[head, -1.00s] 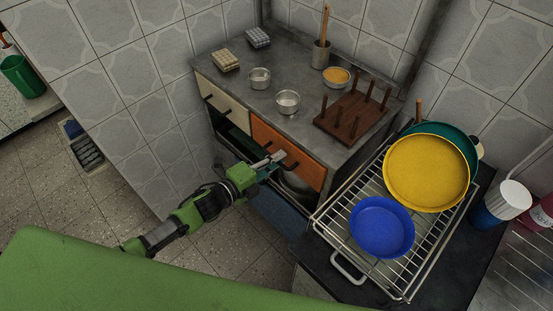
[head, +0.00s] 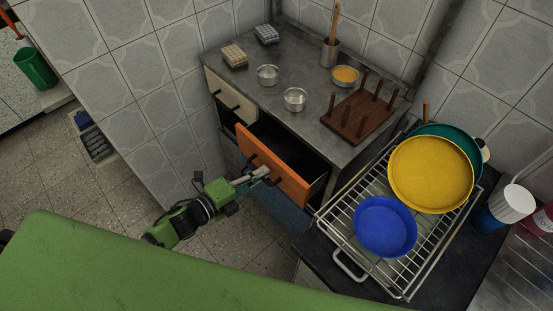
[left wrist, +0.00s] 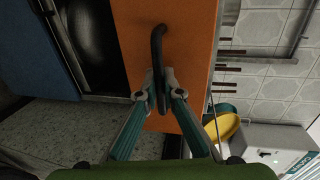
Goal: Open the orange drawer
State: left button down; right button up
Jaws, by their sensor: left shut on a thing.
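The orange drawer (head: 285,178) stands pulled out of the grey-topped cabinet, and its dark, empty-looking inside shows behind the front. Its dark curved handle (left wrist: 157,45) is on the orange front, which also shows in the left wrist view (left wrist: 190,60). My left gripper (head: 262,173) is at the drawer front, its fingers (left wrist: 160,88) shut on the handle. The fingers hide part of the handle. My right gripper is in neither view.
Small metal bowls (head: 294,99) and a wooden peg rack (head: 358,117) stand on top. A wire rack (head: 340,235) with yellow (head: 430,172) and blue (head: 385,226) dishes is at the right. Floor (head: 222,240) is clear in front.

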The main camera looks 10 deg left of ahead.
pick_arm(q)
jog(key=f+p+v, duration=0.1)
jog(key=f+v, duration=0.2)
jog(key=v, duration=1.3)
jog(key=shift+s+a, duration=0.2)
jog(key=shift+s, duration=0.25)
jog(key=shift+f, duration=0.1)
jog(key=c, duration=2.5)
grip_release()
jog(key=v, duration=1.2)
jog(key=shift+f, duration=0.1)
